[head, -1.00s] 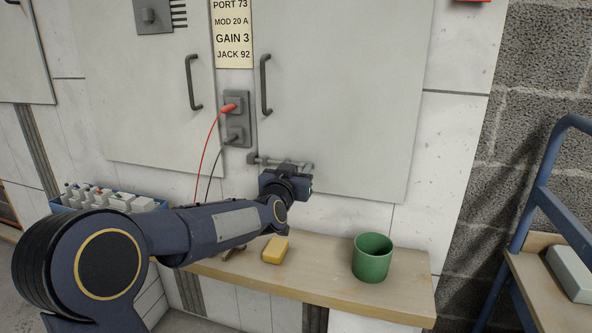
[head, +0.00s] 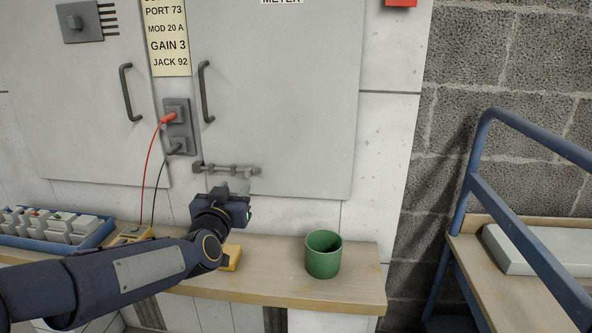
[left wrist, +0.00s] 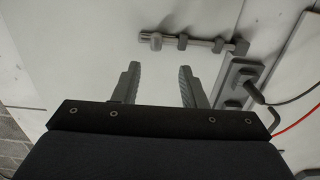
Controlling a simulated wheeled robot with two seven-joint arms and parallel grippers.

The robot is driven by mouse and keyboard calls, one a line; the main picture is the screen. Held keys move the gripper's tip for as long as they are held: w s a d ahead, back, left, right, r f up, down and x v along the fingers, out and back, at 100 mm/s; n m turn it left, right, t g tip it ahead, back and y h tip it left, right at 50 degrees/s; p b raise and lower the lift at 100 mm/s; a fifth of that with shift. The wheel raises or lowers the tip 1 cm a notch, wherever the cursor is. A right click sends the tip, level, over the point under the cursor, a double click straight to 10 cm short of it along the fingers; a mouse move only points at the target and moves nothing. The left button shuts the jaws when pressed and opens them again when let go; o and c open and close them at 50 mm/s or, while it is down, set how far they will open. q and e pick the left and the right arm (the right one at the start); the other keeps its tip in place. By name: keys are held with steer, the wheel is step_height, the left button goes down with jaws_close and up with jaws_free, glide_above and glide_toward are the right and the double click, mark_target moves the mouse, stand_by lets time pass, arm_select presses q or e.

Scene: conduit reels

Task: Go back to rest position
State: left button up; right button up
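My left gripper (head: 236,188) is in front of the cabinet, just below the grey slide bolt (head: 226,169) on the door, and apart from it. In the left wrist view its two fingers (left wrist: 158,84) stand apart with nothing between them, so it is open. The slide bolt also shows in the left wrist view (left wrist: 195,43), beyond the fingers. My left arm reaches in from the left over the shelf. My right gripper is not in view.
A wooden shelf (head: 290,284) below the cabinet bears a green cup (head: 323,254), a yellow object (head: 231,258) partly hidden by my arm, and a yellow-topped meter (head: 133,234). A blue tray (head: 92,238) is at left. Red and black leads hang from the jack plate (head: 180,128). A blue-framed cart (head: 470,175) stands right.

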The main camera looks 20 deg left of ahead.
arm_select(q)
steer(key=s+d+f+g+h, duration=0.3)
steer(key=s+d+f+g, duration=0.15)
steer(key=s, duration=0.55)
steer(key=s+d+f+m+g+h, duration=0.1)
steer(key=s+d+f+g+h, duration=0.15)
steer(key=s+d+f, duration=0.5)
steer(key=s+d+f+g+h, duration=0.3)
steer(key=s+f+g, duration=0.1)
steer(key=s, duration=0.7)
step_height(320, 180, up, 35)
steer(key=s+p, duration=0.1)
steer(key=p, duration=3.4)
steer(key=shift+g+p, duration=0.3)
steer(key=shift+g, duration=0.1)
